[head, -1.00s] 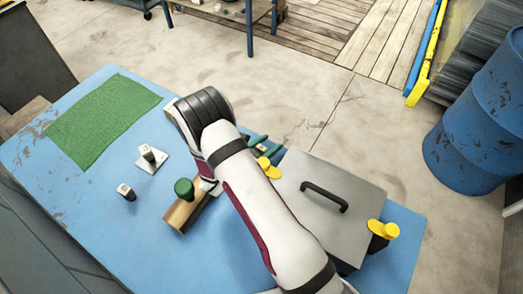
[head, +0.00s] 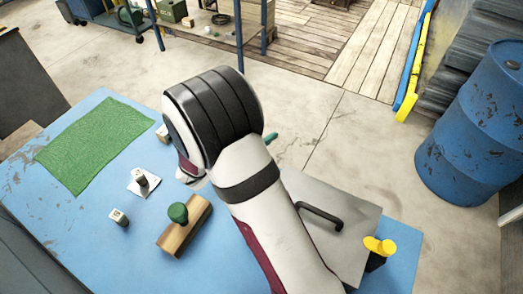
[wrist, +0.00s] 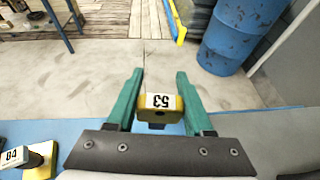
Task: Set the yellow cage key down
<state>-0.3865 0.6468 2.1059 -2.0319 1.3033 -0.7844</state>
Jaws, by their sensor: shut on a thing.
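My gripper (wrist: 160,74) has two teal fingers, closed on the yellow cage key (wrist: 160,117), a yellow block with a white label reading 53, upside down in the wrist view. In the head view only a teal piece of my gripper (head: 270,138) shows past my arm, which hides the held key. The key appears raised over the blue table (head: 85,225), near its far edge; I cannot tell its exact height.
A green mat (head: 95,140) lies at the table's left. Two small numbered pieces (head: 142,181) (head: 119,218) and a wooden block with a green knob (head: 183,226) stand nearby. A grey lidded box (head: 350,215) and a yellow-topped black piece (head: 379,247) are right. A blue drum (head: 470,135) stands beyond.

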